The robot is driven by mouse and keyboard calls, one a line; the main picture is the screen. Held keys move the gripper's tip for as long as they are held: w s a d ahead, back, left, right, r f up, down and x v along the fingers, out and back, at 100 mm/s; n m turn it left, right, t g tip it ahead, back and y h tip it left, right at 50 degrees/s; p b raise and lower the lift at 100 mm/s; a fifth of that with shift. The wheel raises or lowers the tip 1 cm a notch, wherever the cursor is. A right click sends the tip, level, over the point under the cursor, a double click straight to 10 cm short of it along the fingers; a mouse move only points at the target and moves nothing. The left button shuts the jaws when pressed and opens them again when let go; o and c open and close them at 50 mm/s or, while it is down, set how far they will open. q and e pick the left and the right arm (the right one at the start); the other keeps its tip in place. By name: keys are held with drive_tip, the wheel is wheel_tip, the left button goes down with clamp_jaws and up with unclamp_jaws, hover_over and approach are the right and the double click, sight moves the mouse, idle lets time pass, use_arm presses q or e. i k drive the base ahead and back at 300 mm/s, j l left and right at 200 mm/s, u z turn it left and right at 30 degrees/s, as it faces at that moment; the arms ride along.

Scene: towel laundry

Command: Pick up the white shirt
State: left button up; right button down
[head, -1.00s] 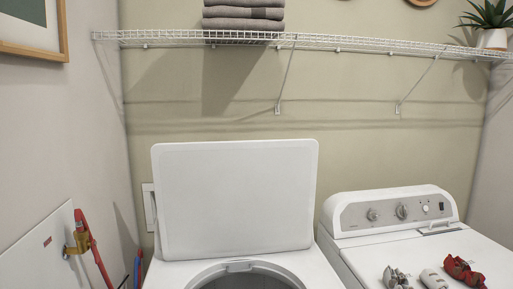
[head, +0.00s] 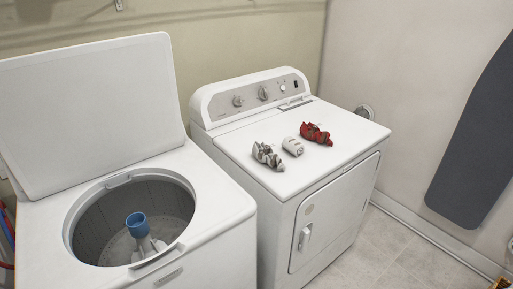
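A small white rolled cloth (head: 292,146), which looks like the white shirt, lies on top of the closed dryer (head: 239,140). It is the middle one of three bundles there. A crumpled grey-and-white bundle (head: 267,156) lies just left of it, and a crumpled red bundle (head: 316,134) lies just right and farther back. Neither of my grippers is in view.
The washer (head: 224,205) stands left of the dryer with its lid (head: 90,110) up and its drum open around a blue-topped agitator (head: 136,222). A dark ironing board (head: 478,150) is against the right wall.

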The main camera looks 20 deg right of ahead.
sight(264, 152)
drive_tip(key=l+u, duration=0.25)
drive_tip(key=l, duration=0.3)
drive_tip(key=l+u, duration=0.25)
drive_tip(key=l, duration=0.3)
drive_tip(key=k+l+u, duration=0.1)
drive_tip(key=l+u, duration=0.15)
drive_tip(key=l, duration=0.25)
drive_tip(key=k+l+u, duration=0.25)
drive_tip(key=l, duration=0.3)
drive_tip(key=i, duration=0.1)
